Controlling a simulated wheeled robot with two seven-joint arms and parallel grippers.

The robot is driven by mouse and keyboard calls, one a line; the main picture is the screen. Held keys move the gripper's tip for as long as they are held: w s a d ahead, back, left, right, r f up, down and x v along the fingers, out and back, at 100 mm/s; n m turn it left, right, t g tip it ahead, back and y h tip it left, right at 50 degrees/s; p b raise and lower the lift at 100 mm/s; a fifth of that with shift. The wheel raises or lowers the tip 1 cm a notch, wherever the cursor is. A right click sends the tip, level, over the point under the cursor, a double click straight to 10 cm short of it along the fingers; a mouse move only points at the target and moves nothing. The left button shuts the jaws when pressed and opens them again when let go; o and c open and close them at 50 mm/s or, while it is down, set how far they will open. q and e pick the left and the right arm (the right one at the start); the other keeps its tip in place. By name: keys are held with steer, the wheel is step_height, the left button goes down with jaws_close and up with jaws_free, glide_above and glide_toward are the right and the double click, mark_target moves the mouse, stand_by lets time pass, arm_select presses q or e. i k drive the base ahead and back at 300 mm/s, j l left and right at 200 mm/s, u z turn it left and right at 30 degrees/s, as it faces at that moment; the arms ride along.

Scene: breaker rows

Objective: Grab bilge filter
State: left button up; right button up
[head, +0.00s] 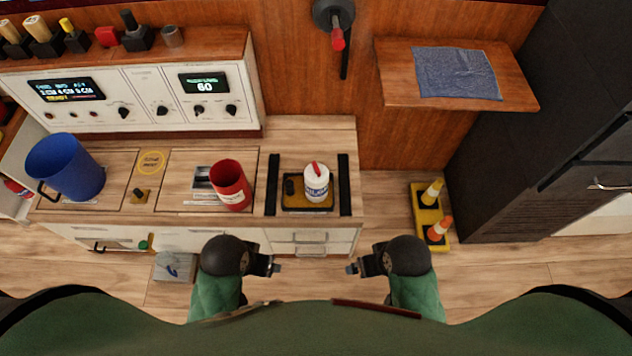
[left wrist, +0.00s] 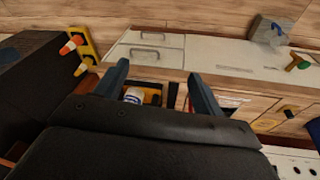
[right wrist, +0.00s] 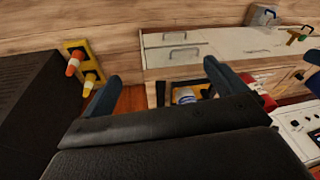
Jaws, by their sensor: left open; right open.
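A white canister (head: 316,183) with a red top and blue lettering stands upright in a yellow-and-black tray (head: 294,208) on the counter, between two black strips. It is probably the bilge filter, but its label is too small to read. It also shows in the left wrist view (left wrist: 133,96) and the right wrist view (right wrist: 185,97), partly hidden by my gripper in each. My left gripper (head: 277,266) is open and empty in front of the counter, below and left of the canister. My right gripper (head: 351,268) is open and empty, below and right of it. Neither touches anything.
A red cup (head: 231,186) stands left of the tray, and a blue bucket (head: 66,168) is at the far left. A control panel (head: 145,97) rises behind them. A wooden shelf (head: 393,91) with a blue cloth (head: 456,73) juts out at upper right. Small cones (head: 440,228) stand on the floor.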

mark_target(316, 188)
steer(key=l, duration=0.7)
steer(key=i+l, duration=0.1)
steer(key=l, duration=0.6)
steer(key=l+u, duration=0.25)
steer(key=u, duration=0.15)
steer(key=l+u, duration=0.2)
steer(key=u, duration=0.2)
steer(key=k+l+u, duration=0.1)
steer(key=l+u, duration=0.15)
steer(key=u, duration=0.15)
